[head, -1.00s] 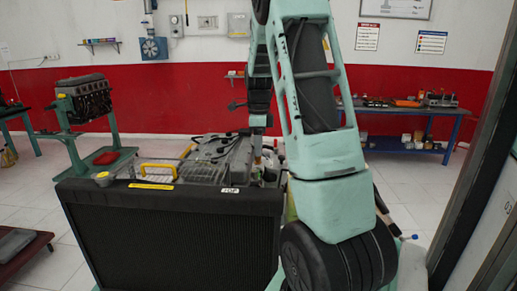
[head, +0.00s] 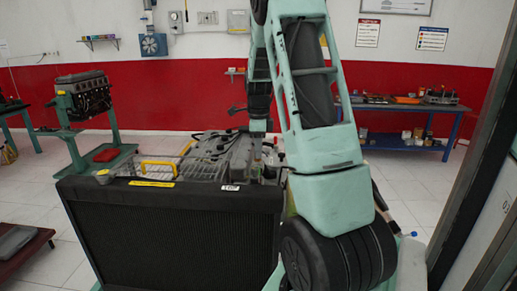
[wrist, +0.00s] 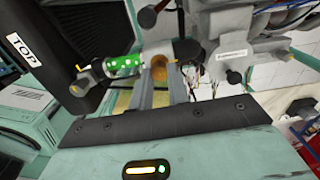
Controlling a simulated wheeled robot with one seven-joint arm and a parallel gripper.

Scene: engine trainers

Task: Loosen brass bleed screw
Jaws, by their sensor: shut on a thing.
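In the wrist view, my gripper (wrist: 166,80) reaches into the engine trainer with its two grey fingers close together, shut on a small part at their tips.
A green-marked cylinder (wrist: 124,61) and black knobs crowd the left of the fingers, and a grey housing with hoses (wrist: 232,55) the right. A yellow handle (head: 158,166) stands on the trainer. Behind are an engine on a stand (head: 84,97) and a blue workbench (head: 410,145).

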